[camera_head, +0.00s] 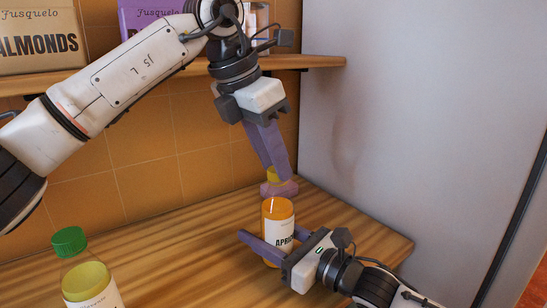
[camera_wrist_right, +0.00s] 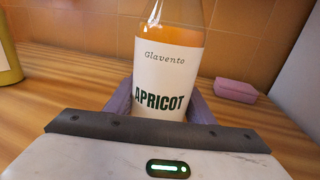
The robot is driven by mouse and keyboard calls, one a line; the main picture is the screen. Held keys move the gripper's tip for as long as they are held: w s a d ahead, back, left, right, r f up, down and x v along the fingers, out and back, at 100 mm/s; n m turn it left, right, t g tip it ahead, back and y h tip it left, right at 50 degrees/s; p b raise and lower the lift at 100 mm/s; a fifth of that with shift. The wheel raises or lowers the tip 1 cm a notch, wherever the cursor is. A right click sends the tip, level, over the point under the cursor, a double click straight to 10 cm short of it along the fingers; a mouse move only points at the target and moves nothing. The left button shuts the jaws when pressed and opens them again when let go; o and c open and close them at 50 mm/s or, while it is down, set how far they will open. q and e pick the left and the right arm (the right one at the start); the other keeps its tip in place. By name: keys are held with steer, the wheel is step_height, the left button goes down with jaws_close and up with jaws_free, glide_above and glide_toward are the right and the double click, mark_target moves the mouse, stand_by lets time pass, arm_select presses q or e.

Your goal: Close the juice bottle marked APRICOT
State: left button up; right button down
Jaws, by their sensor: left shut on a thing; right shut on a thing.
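The APRICOT juice bottle (camera_head: 278,213) stands upright on the wooden counter, with orange juice and a white label. Its label (camera_wrist_right: 168,75) faces me in the right wrist view, where the bottle top is out of frame. My right gripper (camera_head: 266,245) is shut around its lower body. My left gripper (camera_head: 278,172) points down from above and is shut on a yellow cap (camera_head: 272,174) at the top of the bottle. The fingers partly hide the cap. I cannot tell whether it touches or sits on the neck.
A green-capped bottle (camera_head: 69,241) stands at the front left. A pink block (camera_wrist_right: 236,90) lies on the counter behind the bottle. A shelf (camera_head: 310,62) with boxes runs above. A grey panel (camera_head: 400,130) bounds the right side.

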mark_target(290, 245)
arm_select(q)
steer(key=m, duration=0.1)
steer(key=m+g, duration=0.1)
steer(key=m, duration=0.2)
steer(key=shift+w+a+m+g+h, duration=0.1)
steer(key=shift+w+m+g+h, duration=0.15)
steer(key=shift+m+g+h, duration=0.15)
steer(key=m+g, duration=0.1)
steer(key=m, duration=0.3)
steer(key=shift+w+g, duration=0.1)
steer(key=shift+g, duration=0.2)
steer(key=o, duration=1.6)
steer(key=shift+c, duration=0.2)
arm_select(e)
steer(key=c, duration=0.7)
jaws_free()
steer(key=shift+c, duration=0.2)
arm_select(q)
steer(key=shift+f+b, duration=0.3)
arm_select(e)
steer(key=v, duration=1)
steer(key=shift+s+d, duration=0.1)
steer(key=shift+d, duration=0.05)
